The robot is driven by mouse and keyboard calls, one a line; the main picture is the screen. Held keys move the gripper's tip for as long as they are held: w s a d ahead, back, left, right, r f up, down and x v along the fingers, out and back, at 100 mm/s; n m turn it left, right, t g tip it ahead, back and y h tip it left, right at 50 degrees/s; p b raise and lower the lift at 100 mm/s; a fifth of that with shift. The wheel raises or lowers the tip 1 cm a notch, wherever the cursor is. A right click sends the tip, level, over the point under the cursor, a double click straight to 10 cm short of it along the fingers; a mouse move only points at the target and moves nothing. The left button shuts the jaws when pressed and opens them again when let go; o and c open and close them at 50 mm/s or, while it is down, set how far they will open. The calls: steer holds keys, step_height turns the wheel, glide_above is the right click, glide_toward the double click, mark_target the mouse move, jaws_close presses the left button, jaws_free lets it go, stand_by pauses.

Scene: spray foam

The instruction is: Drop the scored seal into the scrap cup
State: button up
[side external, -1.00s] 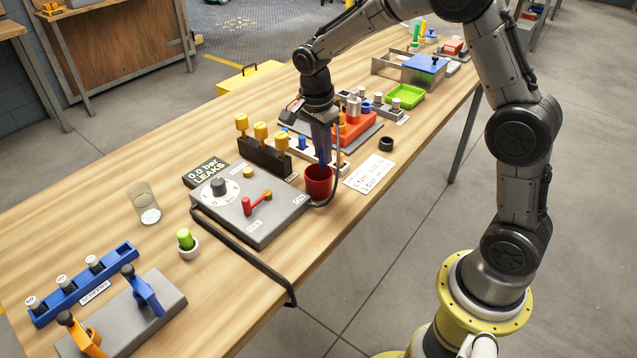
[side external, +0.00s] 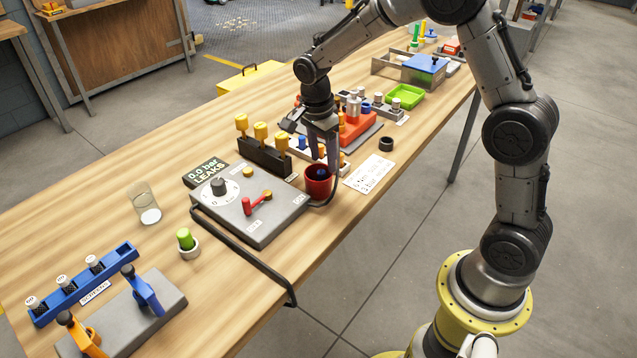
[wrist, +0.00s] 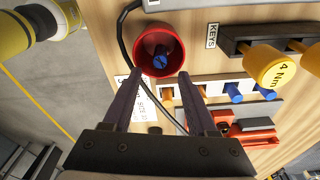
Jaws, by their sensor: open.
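The red scrap cup (side external: 317,188) stands on the bench beside the grey control panel's right end. A small blue slotted piece, apparently the seal (side external: 322,173), lies inside it. In the wrist view the cup (wrist: 140,49) shows from above, with the blue piece (wrist: 160,61) inside on a dark bottom. My gripper (side external: 322,157) is just above the cup, open and empty, its fingers pointing down. In the wrist view the fingertips (wrist: 160,77) are apart, near the cup's lower rim.
The grey panel (side external: 270,215) with a red lever is left of the cup. Yellow-topped keys (side external: 261,131) stand in a dark rack behind. A row of blue and orange plugs (wrist: 233,92) is close by. A black ring (side external: 386,144) and white card (side external: 369,173) lie to the right.

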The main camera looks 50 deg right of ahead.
steer(key=shift+r, duration=0.15)
step_height(320, 180, up, 14)
steer(key=a, duration=0.1)
steer(key=shift+w+a+f, duration=0.15)
steer(key=shift+a+f, duration=0.1)
steer(key=shift+a, duration=0.05)
steer(key=s+a+r+n+t, duration=0.2)
steer(key=s+r+n+t, duration=0.1)
steer(key=s+r, duration=0.75)
steer(key=s+a+f+n+t, duration=0.1)
steer(key=s+f+n, duration=0.4)
steer(key=s+n, duration=0.2)
steer(key=s+a+f+n+t+y, duration=0.1)
steer(key=s+f+n, duration=0.4)
steer(key=s+n, duration=0.3)
steer(key=shift+n+t, duration=0.4)
steer(key=shift+n, duration=0.7)
